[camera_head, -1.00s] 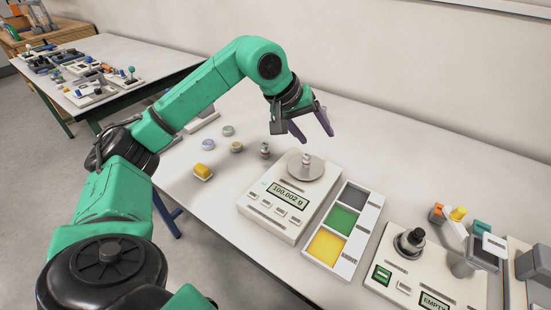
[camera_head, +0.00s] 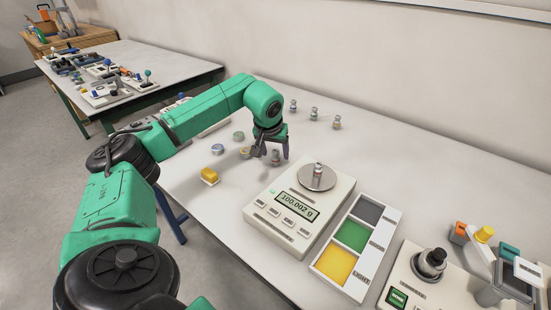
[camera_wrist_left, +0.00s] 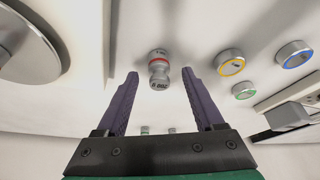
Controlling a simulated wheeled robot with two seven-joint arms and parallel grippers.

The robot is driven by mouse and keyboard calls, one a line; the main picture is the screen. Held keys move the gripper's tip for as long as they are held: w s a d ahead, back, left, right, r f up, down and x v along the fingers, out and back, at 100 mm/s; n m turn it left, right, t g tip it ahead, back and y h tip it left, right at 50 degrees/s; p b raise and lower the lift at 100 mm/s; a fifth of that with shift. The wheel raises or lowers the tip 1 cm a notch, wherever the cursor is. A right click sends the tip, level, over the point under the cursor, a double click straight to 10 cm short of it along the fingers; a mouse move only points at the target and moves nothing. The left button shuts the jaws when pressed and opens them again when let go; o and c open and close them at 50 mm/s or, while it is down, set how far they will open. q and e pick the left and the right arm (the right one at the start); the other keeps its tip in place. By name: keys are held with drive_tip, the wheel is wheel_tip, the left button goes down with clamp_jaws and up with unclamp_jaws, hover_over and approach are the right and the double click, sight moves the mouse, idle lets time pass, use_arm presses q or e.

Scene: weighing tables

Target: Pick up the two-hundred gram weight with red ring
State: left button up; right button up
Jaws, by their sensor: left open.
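The two-hundred gram weight (camera_wrist_left: 159,70) is a small silver weight with a red ring and a "200 g" mark, upside down in the wrist view. It also stands on the table in the head view (camera_head: 276,158), left of the scale. My left gripper (camera_wrist_left: 160,84) is open with purple fingers, one to each side of the weight in the wrist view. In the head view the left gripper (camera_head: 271,151) is low over the table at the weight. My right gripper is not in view.
A white scale (camera_head: 262,217) reads 100.002 g, with a small weight (camera_head: 318,170) on its pan. Three weights (camera_head: 314,113) stand behind. A colour tray (camera_head: 325,264) sits right of the scale.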

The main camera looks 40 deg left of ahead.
use_arm(q)
drive_tip(key=shift+w+f, duration=0.1)
drive_tip(key=shift+f, duration=0.05)
clamp_jaws()
